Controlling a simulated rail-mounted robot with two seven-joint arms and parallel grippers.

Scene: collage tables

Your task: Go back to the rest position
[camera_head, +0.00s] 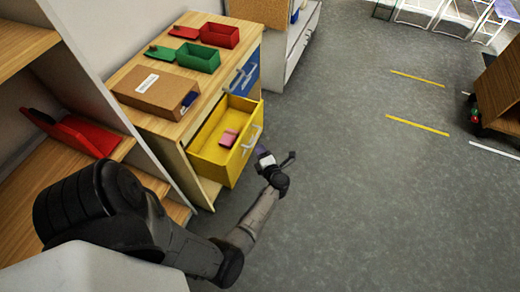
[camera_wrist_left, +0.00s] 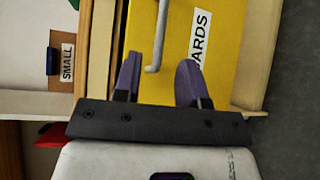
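My left gripper (camera_head: 261,149) is in front of the pulled-out yellow drawer (camera_head: 208,150) of the wooden cabinet (camera_head: 160,124). In the left wrist view its purple fingers (camera_wrist_left: 160,62) are spread apart with nothing held between them. The drawer's grey handle (camera_wrist_left: 157,35) shows just ahead, in line with the gap; I cannot tell whether the fingers touch it. My left arm reaches in from the lower left. My right gripper is not in view.
A pink block (camera_head: 228,138) lies in the drawer. A cardboard box (camera_head: 155,91), a green bin (camera_head: 198,56) and a red bin (camera_head: 219,35) stand on the cabinet. A shelf with a red object (camera_head: 85,135) is close to my left arm. The grey floor (camera_head: 360,190) is open on the right.

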